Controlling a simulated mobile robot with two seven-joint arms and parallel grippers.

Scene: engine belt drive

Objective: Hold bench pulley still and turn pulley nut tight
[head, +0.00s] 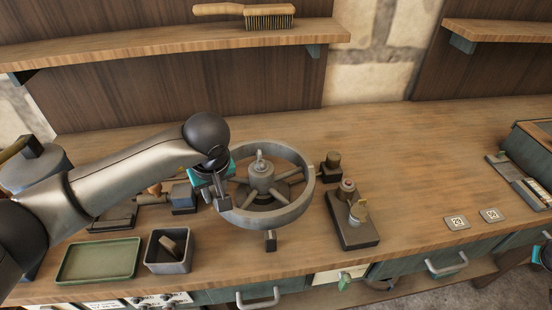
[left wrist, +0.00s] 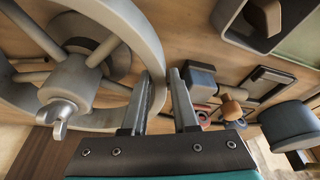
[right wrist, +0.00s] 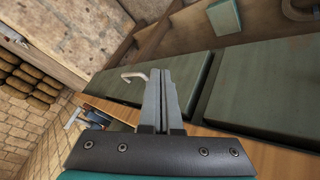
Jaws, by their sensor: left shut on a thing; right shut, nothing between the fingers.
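The bench pulley (head: 297,203) is a grey spoked wheel lying flat on a mount above the bench. The pulley nut (head: 260,157), a light metal wing nut, sits on top of its hub. Both also show in the left wrist view, the pulley rim (left wrist: 150,55) curving beside the fingers and the nut (left wrist: 57,117) at lower left. My left gripper (head: 221,197) is shut on the left side of the rim; its fingers (left wrist: 160,90) stand a little apart.
A green tray (head: 98,282) and a grey bin (head: 186,265) with a block lie at front left. A dark wooden stand (head: 355,236) with small parts is right of the pulley. Number cards (head: 456,223) lie further right. A brush (head: 245,14) rests on the shelf.

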